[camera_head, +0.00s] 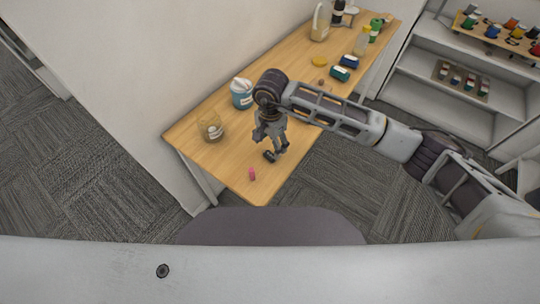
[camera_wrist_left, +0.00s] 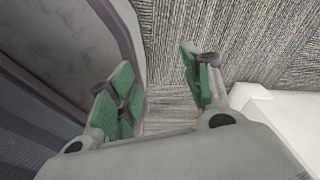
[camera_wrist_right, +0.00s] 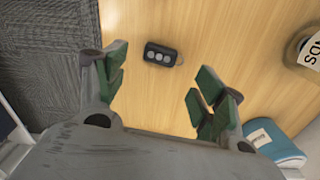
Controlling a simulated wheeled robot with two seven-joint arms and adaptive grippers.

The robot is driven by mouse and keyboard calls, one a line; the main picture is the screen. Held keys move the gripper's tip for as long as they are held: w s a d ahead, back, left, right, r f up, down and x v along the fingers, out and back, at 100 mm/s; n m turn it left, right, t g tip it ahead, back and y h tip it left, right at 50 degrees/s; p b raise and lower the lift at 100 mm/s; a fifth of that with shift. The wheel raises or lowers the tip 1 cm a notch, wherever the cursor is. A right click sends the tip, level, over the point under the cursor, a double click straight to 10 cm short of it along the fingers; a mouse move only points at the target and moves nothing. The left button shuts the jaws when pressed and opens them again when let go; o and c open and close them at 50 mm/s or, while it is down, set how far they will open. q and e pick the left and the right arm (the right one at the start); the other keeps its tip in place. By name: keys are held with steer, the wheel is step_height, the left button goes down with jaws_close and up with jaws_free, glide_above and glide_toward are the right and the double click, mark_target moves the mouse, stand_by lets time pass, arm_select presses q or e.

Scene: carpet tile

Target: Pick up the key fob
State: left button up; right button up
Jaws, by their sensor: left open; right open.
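The key fob (camera_wrist_right: 160,54) is small and dark with round grey buttons and lies flat on the wooden table. In the head view the key fob (camera_head: 269,156) shows just below my right gripper (camera_head: 278,148). In the right wrist view my right gripper (camera_wrist_right: 158,90) is open and empty, with the fob beyond and between its fingertips, apart from them. My left gripper (camera_wrist_left: 160,78) is open and empty, over the carpet floor beside my own body; it is not in the head view.
The table (camera_head: 225,170) also bears a pink object (camera_head: 252,174), a glass jar (camera_head: 211,128), a blue-and-white tub (camera_head: 242,93) and several items at its far end. A wall runs along its left side. White shelves (camera_head: 440,80) stand at right.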

mark_target(270, 155)
steer(key=shift+f, duration=0.45)
steer(key=shift+s+a+f+p, duration=0.1)
steer(key=shift+f+p, duration=0.15)
steer(key=shift+f, duration=0.4)
steer(key=shift+s+a+f+p, duration=0.1)
steer(key=shift+f+p, duration=0.1)
steer(key=shift+f, duration=1.5)
arm_select(q)
steer(key=shift+s+d+r, duration=0.5)
steer(key=shift+s+d, duration=0.05)
steer(key=shift+d, duration=0.15)
steer(key=shift+s+a, duration=0.1)
steer(key=shift+s, duration=0.05)
